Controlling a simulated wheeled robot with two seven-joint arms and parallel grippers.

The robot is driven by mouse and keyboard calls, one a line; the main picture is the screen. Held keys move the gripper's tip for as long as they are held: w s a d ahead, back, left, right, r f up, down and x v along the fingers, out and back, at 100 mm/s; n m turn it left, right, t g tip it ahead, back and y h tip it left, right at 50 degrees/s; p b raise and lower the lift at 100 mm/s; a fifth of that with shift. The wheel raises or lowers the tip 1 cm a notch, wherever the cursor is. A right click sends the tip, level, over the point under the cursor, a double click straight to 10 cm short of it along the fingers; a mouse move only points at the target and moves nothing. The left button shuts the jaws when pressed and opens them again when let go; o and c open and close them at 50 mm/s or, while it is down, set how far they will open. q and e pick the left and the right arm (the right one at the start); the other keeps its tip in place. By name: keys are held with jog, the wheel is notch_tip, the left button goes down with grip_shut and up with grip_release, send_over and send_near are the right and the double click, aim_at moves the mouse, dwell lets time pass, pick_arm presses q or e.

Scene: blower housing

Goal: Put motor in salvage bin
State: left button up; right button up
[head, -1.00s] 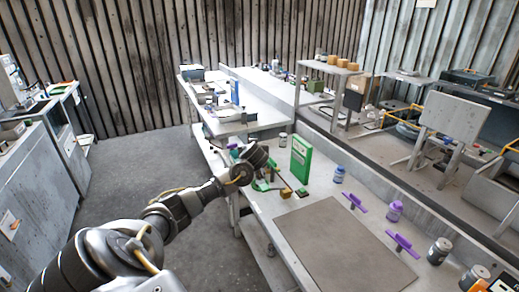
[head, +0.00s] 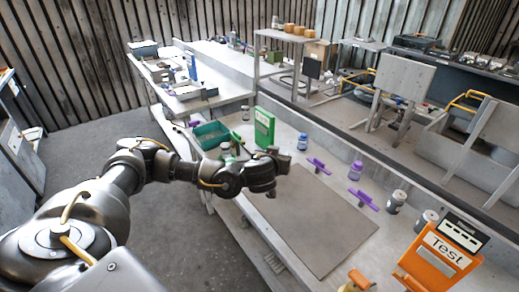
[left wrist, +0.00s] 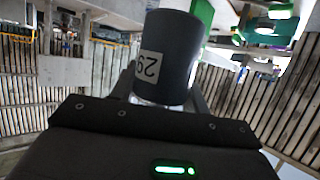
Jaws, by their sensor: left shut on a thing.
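My left gripper (head: 268,188) is over the far left edge of the workbench mat in the head view. In the left wrist view my left gripper (left wrist: 160,100) is shut on a dark grey cylinder with a white number tag, which looks like the motor (left wrist: 177,42). The motor is hard to make out in the head view, where the gripper hides most of it. A green open bin (head: 212,134) stands at the bench's far left end; I cannot read any label on it as the salvage bin. My right gripper is not in view.
A brown mat (head: 315,225) lies bare on the bench. A green box (head: 264,128) stands behind the gripper. Purple clamps (head: 362,200), jars (head: 397,200) and an orange Test sign (head: 440,255) line the right side.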

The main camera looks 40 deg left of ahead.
pick_arm(q)
jog(key=s+d+r+m+h, duration=0.1)
jog(key=s+d+r+h, duration=0.1)
jog(key=d, duration=0.4)
jog(key=s+d+r+m+h+b, duration=0.1)
jog(key=s+d+r+m+h, duration=0.1)
jog(key=s+d+r, duration=0.2)
jog(key=shift+s+d+m+t, duration=0.3)
jog(key=shift+s+d+t, duration=0.1)
jog(key=shift+s+d, duration=0.6)
